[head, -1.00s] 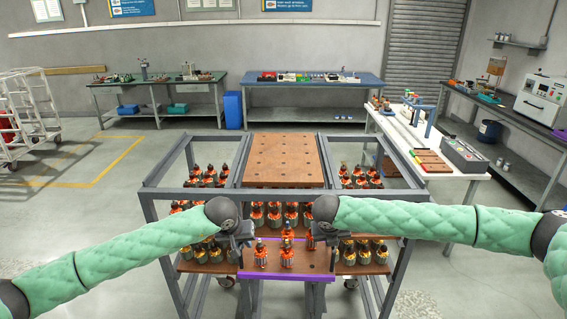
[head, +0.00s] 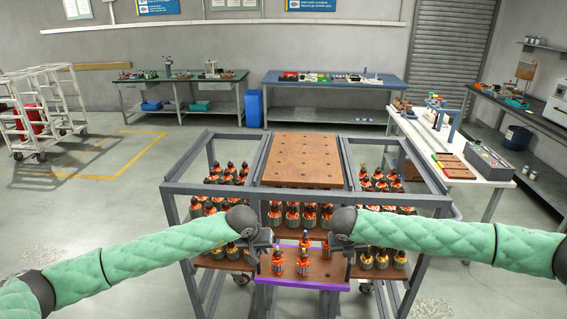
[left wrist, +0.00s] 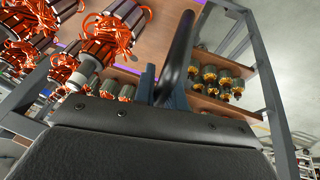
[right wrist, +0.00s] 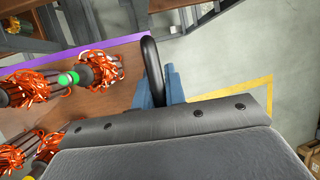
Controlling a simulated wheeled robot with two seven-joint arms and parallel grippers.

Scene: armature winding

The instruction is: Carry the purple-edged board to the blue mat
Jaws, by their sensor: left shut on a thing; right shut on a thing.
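The purple-edged board (head: 322,273) is a brown tray at the front of a grey rack cart. A few copper-wound armatures (head: 303,262) stand upright on it. My left gripper (head: 263,247) is shut on a black handle at the board's left side, and my right gripper (head: 347,248) is shut on one at its right. The left wrist view shows a black handle (left wrist: 178,55) between blue fingers; the right wrist view shows another (right wrist: 152,68) beside the purple edge (right wrist: 75,55). No separate blue mat can be made out; a far bench (head: 336,83) has a blue top.
The grey cart (head: 180,188) holds shelves of armatures and a bare holed brown board (head: 305,160) on top. A green-topped bench (head: 180,78) stands behind. A white table (head: 490,172) is at right, a white trolley (head: 50,110) at left. Floor left of the cart is clear.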

